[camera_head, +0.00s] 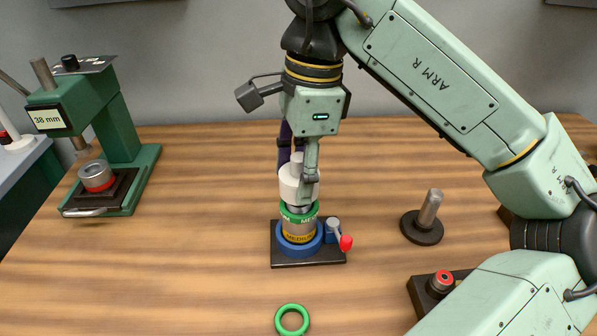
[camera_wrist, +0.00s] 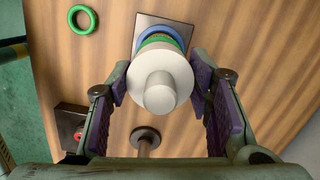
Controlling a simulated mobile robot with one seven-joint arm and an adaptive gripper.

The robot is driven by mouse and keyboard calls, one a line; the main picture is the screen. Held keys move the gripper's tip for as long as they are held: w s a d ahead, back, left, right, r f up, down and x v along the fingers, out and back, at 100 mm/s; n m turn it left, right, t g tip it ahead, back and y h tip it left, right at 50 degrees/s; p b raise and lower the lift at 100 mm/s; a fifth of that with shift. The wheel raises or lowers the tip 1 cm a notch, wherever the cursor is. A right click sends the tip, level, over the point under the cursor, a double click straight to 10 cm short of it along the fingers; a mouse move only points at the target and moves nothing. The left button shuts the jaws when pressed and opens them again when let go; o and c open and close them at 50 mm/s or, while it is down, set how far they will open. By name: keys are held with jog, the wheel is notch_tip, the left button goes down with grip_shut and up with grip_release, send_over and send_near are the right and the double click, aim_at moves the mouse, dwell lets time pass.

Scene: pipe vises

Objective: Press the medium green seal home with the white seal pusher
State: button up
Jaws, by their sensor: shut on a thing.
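My gripper (camera_head: 299,172) points down at mid-table, shut on the white seal pusher (camera_head: 290,186). In the wrist view the pusher's round flange and knob (camera_wrist: 162,92) sit between the purple-padded fingers. The pusher is upright over the medium green seal (camera_head: 299,214), whose visible lettering begins "ME". A grey part shows between pusher and seal; I cannot tell whether pusher and seal touch. The seal is around the top of a metal body (camera_head: 298,231) with a yellow "MEDIUM" band. The body stands upright in a blue vise ring (camera_head: 283,247) on a dark base with a red-knobbed lever (camera_head: 345,242).
A loose plain green ring (camera_head: 291,320) lies nearer the front edge. A green 38 mm press (camera_head: 121,130) stands at left with a red-ringed part in it. A post on a round base (camera_head: 428,217) and a dark block with a red-ringed part (camera_head: 441,284) are at right.

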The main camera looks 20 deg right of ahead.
aim_at(297, 157)
jog(key=shift+r+p, duration=1.7)
jog(key=shift+r, duration=0.6)
jog(key=shift+f, duration=0.1)
